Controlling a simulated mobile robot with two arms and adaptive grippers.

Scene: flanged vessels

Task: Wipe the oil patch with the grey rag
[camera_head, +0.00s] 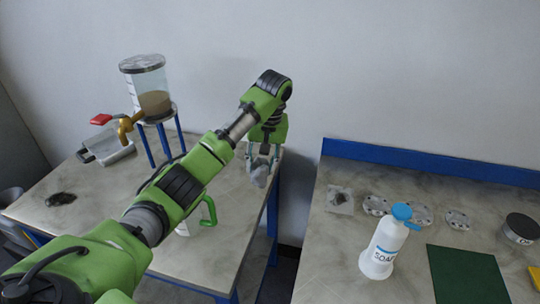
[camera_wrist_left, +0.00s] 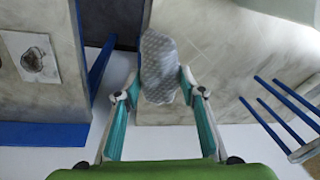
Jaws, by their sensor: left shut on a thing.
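The grey rag (camera_head: 258,179) is bunched between the fingers of my left gripper (camera_head: 263,160), near the back right corner of the left table. In the left wrist view the rag (camera_wrist_left: 160,62) shows as a light grey, dotted cloth pinched between the two fingertips (camera_wrist_left: 160,88). I cannot tell how high it is above the tabletop. My right gripper is not in view.
A green-handled mug (camera_head: 208,212) is beside my arm. The right table holds a soap bottle (camera_head: 383,250), flanges (camera_head: 415,213) and a green mat (camera_head: 465,275).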

